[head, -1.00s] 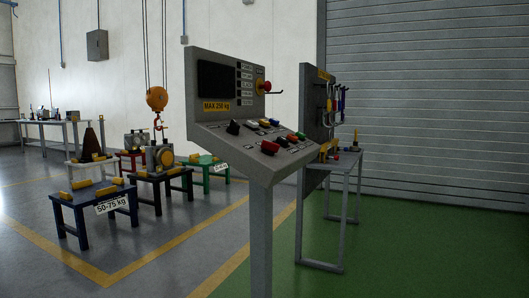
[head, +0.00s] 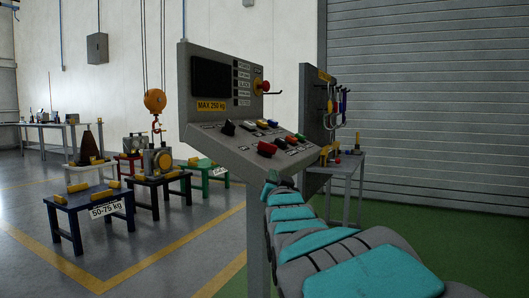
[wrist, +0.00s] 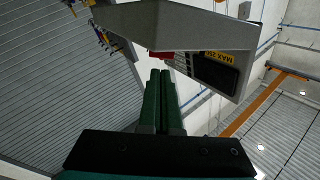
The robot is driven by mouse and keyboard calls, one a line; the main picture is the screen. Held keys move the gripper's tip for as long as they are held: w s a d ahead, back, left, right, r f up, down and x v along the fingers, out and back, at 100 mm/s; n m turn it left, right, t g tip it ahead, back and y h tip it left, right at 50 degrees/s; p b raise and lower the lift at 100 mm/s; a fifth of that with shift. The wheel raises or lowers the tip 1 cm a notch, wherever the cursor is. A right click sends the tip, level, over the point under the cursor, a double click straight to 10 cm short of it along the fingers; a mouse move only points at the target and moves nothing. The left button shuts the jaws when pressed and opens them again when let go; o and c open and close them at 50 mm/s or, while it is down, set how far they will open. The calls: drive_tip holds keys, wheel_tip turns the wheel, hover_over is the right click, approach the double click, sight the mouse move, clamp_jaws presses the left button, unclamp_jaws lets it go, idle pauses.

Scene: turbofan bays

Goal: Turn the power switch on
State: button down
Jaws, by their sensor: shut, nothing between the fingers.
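The grey control panel (head: 190,75) stands on a post and has a dark screen and a sloped lower face. On that face are a black switch (head: 228,128), a red switch (head: 267,149) and several coloured buttons. The labels are too small to read, so I cannot tell which is the power switch.
A red knob (head: 262,87) sits on the panel's right side. A tool board (head: 314,95) and grey table (head: 345,170) stand behind it on the right. A blue table (head: 75,201) and other low tables with loads are at left. An orange hoist hook (head: 155,101) hangs there.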

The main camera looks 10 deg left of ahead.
drive_tip(key=a+r, duration=0.1)
drive_tip(key=r, duration=0.1)
drive_tip(key=p, duration=0.2)
approach(263, 146)
drive_tip(key=shift+t, duration=0.4)
drive_tip(key=x, duration=0.5)
drive_tip(key=shift+w, duration=0.35)
drive_tip(key=shift+w+a+p, duration=0.2)
drive_tip(key=shift+w+p, duration=0.1)
drive_tip(key=shift+w, duration=0.3)
